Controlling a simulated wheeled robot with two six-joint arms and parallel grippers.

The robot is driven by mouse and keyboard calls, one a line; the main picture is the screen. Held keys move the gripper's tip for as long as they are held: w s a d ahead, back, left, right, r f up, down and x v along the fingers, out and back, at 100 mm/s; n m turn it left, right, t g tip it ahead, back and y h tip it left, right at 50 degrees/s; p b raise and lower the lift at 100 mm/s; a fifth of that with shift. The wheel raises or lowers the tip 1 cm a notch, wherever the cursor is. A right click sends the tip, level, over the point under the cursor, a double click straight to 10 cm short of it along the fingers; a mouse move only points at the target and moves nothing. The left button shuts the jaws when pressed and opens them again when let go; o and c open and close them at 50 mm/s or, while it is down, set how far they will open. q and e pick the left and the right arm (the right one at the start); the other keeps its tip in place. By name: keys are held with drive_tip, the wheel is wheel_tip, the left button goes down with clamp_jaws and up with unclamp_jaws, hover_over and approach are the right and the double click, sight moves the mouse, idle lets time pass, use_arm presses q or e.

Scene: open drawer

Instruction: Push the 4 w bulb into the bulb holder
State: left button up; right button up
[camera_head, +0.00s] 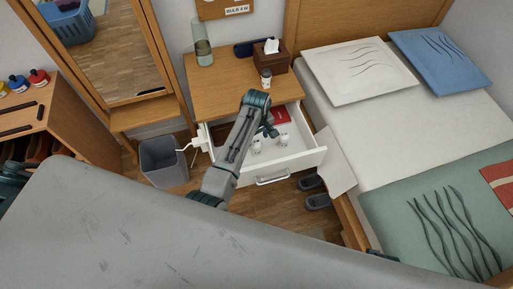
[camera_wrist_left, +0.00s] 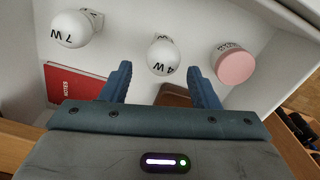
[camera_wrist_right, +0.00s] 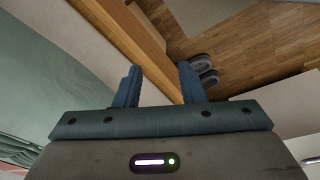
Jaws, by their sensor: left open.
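The open white drawer (camera_head: 294,163) holds round white bulbs. In the left wrist view the bulb marked 4 W (camera_wrist_left: 162,57) stands just beyond and between my fingertips, apart from them. The bulb marked 7 W (camera_wrist_left: 72,29) is to its left. My left gripper (camera_wrist_left: 159,70) is open and empty above the drawer; its arm reaches over the drawer in the head view (camera_head: 269,130). A wooden board (camera_head: 211,10) on the wall carries a label reading BULB 4 W; its upper part and any socket are cut off. My right gripper (camera_wrist_right: 160,70) is open and empty beside the bed.
A red notebook (camera_wrist_left: 72,84) and a pink-topped round container (camera_wrist_left: 234,65) lie in the drawer. A tissue box (camera_head: 271,57), small jar (camera_head: 266,78) and green glass bottle (camera_head: 203,52) stand on the nightstand. A grey bin (camera_head: 163,161) is left; the bed (camera_head: 405,130) is right.

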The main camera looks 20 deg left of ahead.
sight(256, 146)
use_arm(q)
drive_tip(key=shift+f, duration=0.8)
use_arm(e)
drive_tip(key=shift+w+r, duration=0.15)
drive_tip(key=shift+r, duration=0.3)
use_arm(q)
drive_tip(key=shift+f, duration=0.15)
wheel_tip(256, 146, down, 4)
drive_tip(key=shift+s+a+f+b, duration=0.1)
drive_tip(key=shift+s+f+b, duration=0.05)
drive_tip(key=shift+f+b, duration=0.15)
drive_tip(key=shift+f, duration=0.15)
use_arm(e)
wheel_tip(256, 146, up, 2)
drive_tip(key=shift+w+a+r, duration=0.15)
use_arm(q)
drive_tip(key=c, duration=1)
